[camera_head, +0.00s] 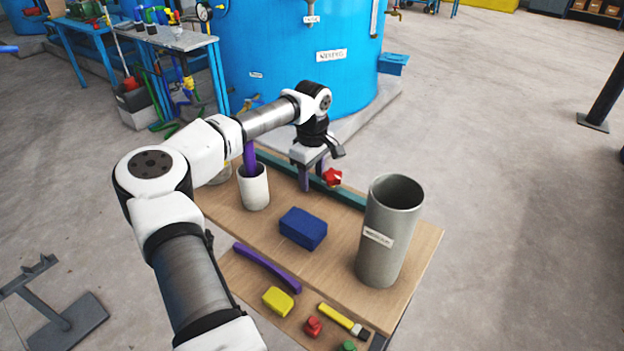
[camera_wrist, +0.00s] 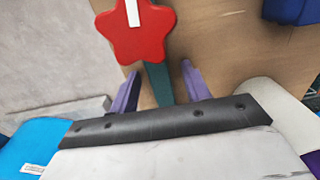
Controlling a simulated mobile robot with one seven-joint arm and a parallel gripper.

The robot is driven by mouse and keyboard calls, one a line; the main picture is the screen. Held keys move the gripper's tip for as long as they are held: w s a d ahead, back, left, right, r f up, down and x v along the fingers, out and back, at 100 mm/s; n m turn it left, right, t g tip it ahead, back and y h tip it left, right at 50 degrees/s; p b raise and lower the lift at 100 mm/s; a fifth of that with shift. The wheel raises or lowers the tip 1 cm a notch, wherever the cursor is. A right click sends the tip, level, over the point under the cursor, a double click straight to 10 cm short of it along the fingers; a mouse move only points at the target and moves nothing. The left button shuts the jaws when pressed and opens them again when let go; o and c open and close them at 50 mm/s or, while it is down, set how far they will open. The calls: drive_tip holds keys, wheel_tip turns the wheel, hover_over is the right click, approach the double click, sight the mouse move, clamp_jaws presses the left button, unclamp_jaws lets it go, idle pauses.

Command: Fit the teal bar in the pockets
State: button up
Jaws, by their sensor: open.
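The long teal bar (camera_head: 345,194) lies along the far edge of the wooden table. In the wrist view the teal bar (camera_wrist: 158,84) runs between the two purple fingers of my gripper (camera_wrist: 160,78). My gripper (camera_head: 313,182) points down over the bar and is open, with a finger on either side. I cannot tell whether the fingers touch it. A red star-shaped piece (camera_head: 332,177) is at the bar just right of my gripper. In the wrist view this red star (camera_wrist: 136,38) covers part of the bar. I cannot make out the pockets.
A tall grey cylinder (camera_head: 397,222) stands at the table's right. A white cup (camera_head: 254,190) with a purple item stands at left, a blue block (camera_head: 303,228) between them. A purple curved bar (camera_head: 267,267), yellow block (camera_head: 278,301) and brush (camera_head: 343,320) lie in front.

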sight(312, 177)
clamp_jaws()
drive_tip(key=shift+r, duration=0.1)
drive_tip(key=shift+r, duration=0.1)
idle(0.3)
wheel_tip(312, 177, up, 20)
idle(0.4)
